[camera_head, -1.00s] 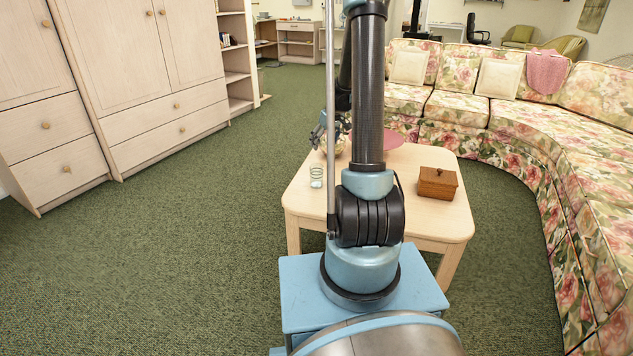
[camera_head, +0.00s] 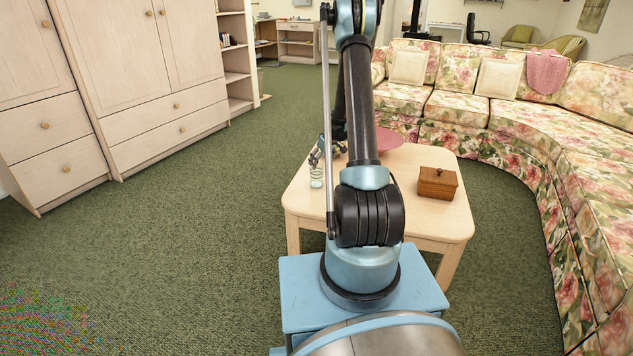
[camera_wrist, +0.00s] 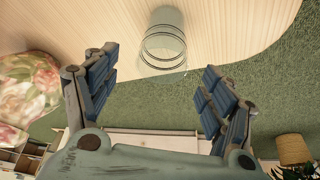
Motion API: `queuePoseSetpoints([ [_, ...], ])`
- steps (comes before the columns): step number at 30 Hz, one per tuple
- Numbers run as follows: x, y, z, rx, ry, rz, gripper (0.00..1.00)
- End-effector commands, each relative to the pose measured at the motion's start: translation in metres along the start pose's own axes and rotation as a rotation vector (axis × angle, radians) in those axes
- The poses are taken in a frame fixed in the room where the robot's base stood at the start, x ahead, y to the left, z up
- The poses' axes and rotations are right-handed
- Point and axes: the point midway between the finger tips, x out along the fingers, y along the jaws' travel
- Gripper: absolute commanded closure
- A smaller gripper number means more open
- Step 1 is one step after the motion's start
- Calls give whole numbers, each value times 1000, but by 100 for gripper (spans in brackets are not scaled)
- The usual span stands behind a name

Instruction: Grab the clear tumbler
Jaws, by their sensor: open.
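The clear tumbler (camera_head: 316,178) stands on the pale wooden coffee table (camera_head: 308,208), near its left edge. In the wrist view the tumbler (camera_wrist: 163,42) shows just beyond the fingertips, roughly centred between them. My gripper (camera_wrist: 161,64) is open with nothing between its fingers. In the head view my gripper (camera_head: 317,157) is low over the table's left side, close above and behind the tumbler. Whether a finger touches the glass cannot be told.
A brown wooden box (camera_head: 437,184) sits on the table's right side. A pink round item (camera_head: 389,139) lies at the back, partly hidden by my arm. A floral sofa (camera_head: 520,130) curves around the right. Green carpet (camera_head: 180,240) is clear on the left.

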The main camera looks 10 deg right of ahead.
Motion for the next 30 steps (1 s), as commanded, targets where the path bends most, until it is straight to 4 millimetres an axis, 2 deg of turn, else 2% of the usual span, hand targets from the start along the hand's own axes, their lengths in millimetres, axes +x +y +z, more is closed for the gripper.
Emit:
queuePoseSetpoints([
  [12, 56, 0, 0, 0, 0, 0, 24],
  [23, 76, -1, 1, 0, 0, 0, 24],
  [30, 105, -3, 4, 1, 0, 0, 24],
])
